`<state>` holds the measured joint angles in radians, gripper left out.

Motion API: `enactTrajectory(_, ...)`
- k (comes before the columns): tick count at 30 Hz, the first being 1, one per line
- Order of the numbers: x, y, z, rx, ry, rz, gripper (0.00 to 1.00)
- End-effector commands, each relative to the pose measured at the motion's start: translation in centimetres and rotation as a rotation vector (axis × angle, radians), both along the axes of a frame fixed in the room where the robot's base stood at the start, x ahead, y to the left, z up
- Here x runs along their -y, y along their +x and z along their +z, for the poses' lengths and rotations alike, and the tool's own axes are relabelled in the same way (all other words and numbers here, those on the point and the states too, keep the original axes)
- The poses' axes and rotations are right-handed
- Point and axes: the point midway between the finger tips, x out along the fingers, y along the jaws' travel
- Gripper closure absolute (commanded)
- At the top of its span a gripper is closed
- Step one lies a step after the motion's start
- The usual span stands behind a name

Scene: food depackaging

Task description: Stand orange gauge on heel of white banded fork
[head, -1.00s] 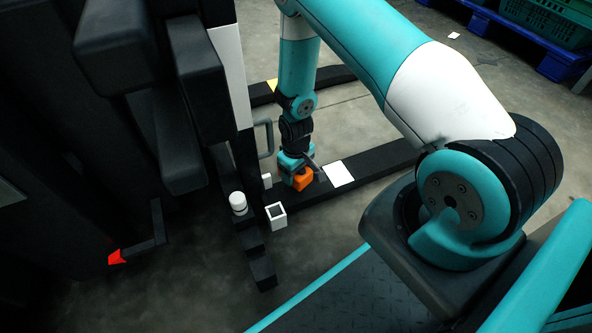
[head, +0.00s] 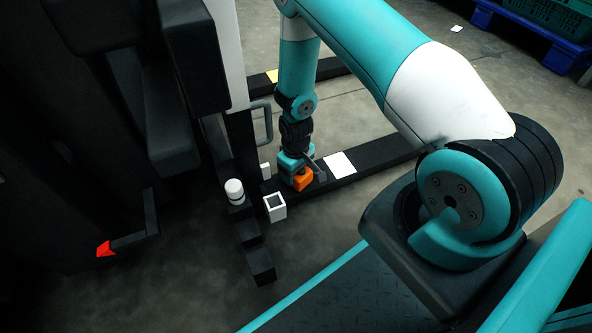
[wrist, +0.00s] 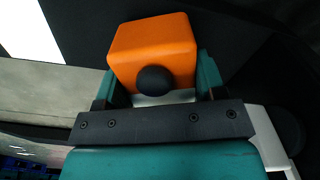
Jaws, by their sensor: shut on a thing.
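The orange gauge (head: 302,181), a block with a round black knob, is held in my gripper (head: 296,168). In the wrist view the gauge (wrist: 150,45) sits between the two teal fingers of my gripper (wrist: 158,85), which are shut on it. The white banded fork (head: 375,156) is a dark bar with a white patch (head: 340,164); the patch also shows in the wrist view (wrist: 30,30). The gauge appears over this fork, between the patch and the upright end at the left. I cannot tell whether it touches the fork; the heel is partly hidden.
A second dark fork with a yellow patch (head: 272,76) lies farther back. A white open box (head: 274,207), a white cylinder (head: 234,191) and a small white block (head: 265,171) stand near the heel. A dark truck body with a red-tipped arm (head: 105,249) fills the left.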

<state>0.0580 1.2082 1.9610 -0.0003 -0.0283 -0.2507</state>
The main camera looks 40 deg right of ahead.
Motion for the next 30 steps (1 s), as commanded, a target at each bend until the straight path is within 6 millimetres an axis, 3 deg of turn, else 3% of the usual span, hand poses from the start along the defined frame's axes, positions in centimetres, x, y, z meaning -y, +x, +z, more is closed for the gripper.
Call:
enactTrajectory(14,0.00,0.01,-1.04,0.000,0.000,0.000,0.74)
enactTrajectory(15,0.01,0.02,-0.97,0.001,0.000,0.000,0.29)
enactTrajectory(18,0.01,0.02,-0.95,0.000,0.000,0.000,0.07)
enactTrajectory(30,0.00,0.01,-0.14,0.000,0.000,0.000,0.07)
